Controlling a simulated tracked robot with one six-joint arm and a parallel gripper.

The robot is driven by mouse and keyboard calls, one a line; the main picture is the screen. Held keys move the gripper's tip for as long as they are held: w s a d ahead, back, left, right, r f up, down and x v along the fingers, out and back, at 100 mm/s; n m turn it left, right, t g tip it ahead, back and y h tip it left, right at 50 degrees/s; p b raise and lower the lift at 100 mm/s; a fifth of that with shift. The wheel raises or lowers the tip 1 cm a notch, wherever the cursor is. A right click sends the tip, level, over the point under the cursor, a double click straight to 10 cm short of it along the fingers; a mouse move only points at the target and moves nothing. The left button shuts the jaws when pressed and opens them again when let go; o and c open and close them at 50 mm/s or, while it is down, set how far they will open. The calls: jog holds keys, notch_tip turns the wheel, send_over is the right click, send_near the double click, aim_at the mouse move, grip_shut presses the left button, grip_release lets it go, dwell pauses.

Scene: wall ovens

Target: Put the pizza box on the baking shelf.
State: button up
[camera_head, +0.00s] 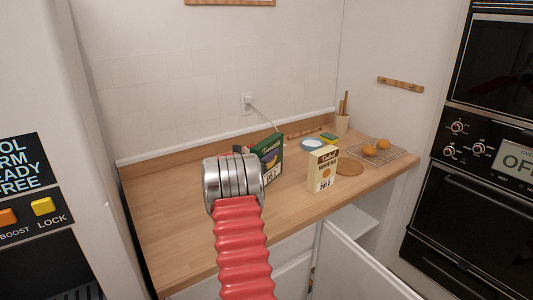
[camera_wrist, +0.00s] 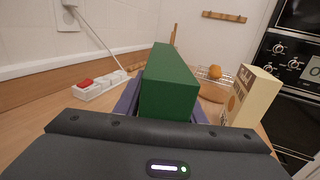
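A green box (camera_head: 268,161) with a printed front stands over the wooden counter, just beyond my gripper (camera_head: 246,150). In the wrist view the green box (camera_wrist: 168,88) is between my gripper's two dark blue fingers, which lie close along its sides. I cannot tell whether they press on it, or whether the box rests on the counter. A cream box (camera_head: 322,170) with brown print stands upright on the counter to the right, also in the wrist view (camera_wrist: 252,97). I cannot read which box is the pizza box. No baking shelf can be made out for certain.
A wire rack (camera_head: 378,150) with orange fruits, a round board (camera_head: 349,167) and a plate (camera_head: 312,145) are at the counter's right. A white power strip (camera_wrist: 100,85) lies left of the green box. Below, a cabinet door (camera_head: 355,265) stands open. Black wall ovens (camera_head: 470,200) are right.

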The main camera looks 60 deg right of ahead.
jog(key=shift+o, duration=1.1)
jog(key=shift+r, duration=0.1)
jog(key=shift+a, duration=0.15)
jog(key=a, duration=1.1)
jog(key=shift+w+a, duration=0.35)
jog(key=shift+w, duration=0.1)
